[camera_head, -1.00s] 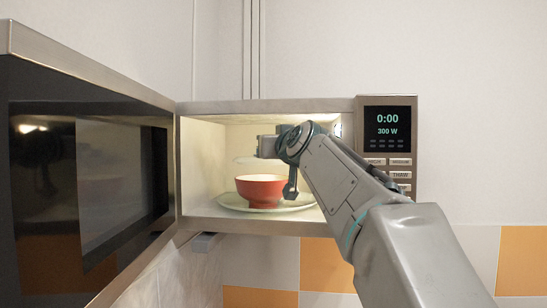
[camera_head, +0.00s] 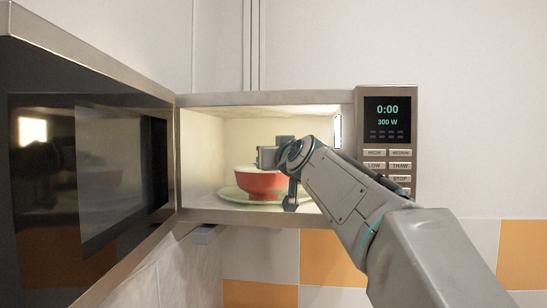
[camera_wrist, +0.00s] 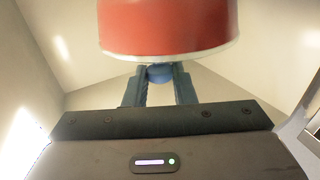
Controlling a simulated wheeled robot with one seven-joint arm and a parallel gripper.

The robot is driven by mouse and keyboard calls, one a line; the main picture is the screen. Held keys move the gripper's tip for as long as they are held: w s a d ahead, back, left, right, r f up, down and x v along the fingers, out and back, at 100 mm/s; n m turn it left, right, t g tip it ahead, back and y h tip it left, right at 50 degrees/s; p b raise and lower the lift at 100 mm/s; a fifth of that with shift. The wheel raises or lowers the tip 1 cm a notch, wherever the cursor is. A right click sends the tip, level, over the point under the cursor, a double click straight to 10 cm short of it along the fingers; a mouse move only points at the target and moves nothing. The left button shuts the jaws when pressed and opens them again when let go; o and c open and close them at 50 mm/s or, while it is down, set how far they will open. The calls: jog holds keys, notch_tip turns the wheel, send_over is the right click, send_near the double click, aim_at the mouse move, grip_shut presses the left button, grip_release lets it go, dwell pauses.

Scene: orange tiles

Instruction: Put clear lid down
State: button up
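The red bowl (camera_head: 262,186) stands upright on a pale plate (camera_head: 228,194) inside the open microwave. The clear lid is hard to see; its pale edge (camera_wrist: 165,57) shows along the bowl's rim in the wrist view, so it appears to sit on or just at the rim. My gripper (camera_wrist: 161,76) has its fingers on both sides of a small round blue-grey knob, seemingly the lid's, and looks shut on it. In the head view my gripper (camera_head: 268,157) is just above the bowl and hides part of its top.
The microwave door (camera_head: 90,150) stands wide open on the left. The control panel (camera_head: 388,140) reads 0:00 and 300 W at the right. The cavity walls are close around my arm, with some free room left of the bowl.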

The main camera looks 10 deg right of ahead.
jog(key=o, duration=0.4)
jog(key=shift+r, duration=0.1)
jog(key=shift+r+p, duration=0.55)
jog(key=shift+p, duration=0.3)
jog(key=shift+s+d+f, duration=0.1)
jog(key=shift+s+f, duration=0.15)
jog(key=s+b, duration=0.1)
jog(key=s, duration=0.3)
jog(key=s+b, duration=0.2)
jog(key=s, duration=0.1)
jog(key=s+b, duration=0.1)
jog(key=s, duration=0.3)
jog(key=shift+s+d, duration=0.3)
jog(key=shift+d, duration=0.05)
